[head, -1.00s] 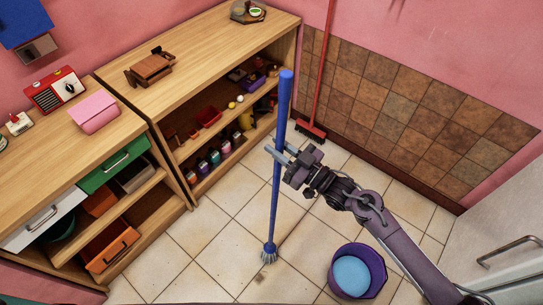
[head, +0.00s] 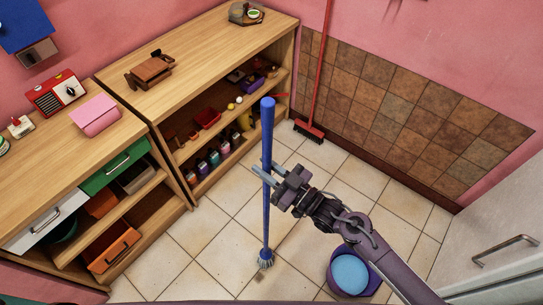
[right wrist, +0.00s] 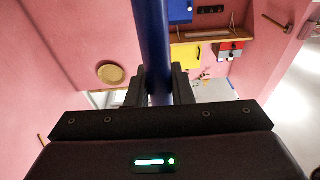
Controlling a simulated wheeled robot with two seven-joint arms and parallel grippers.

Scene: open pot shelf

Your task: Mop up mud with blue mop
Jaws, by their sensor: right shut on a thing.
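The blue mop (head: 267,135) stands nearly upright on the tiled floor. Its bristly head (head: 265,259) is low, beside a small brown mud patch (head: 259,275); I cannot tell if it touches the patch. My right gripper (head: 269,174) is shut on the mop's handle partway down. In the right wrist view the blue handle (right wrist: 152,40) runs up between the fingers. My left gripper is not in view.
A purple bucket (head: 372,285) with light blue content stands on the floor below my right arm. Wooden shelves (head: 190,65) with many small items line the left. A red broom (head: 310,130) leans by the wall. Pale floor tiles between are clear.

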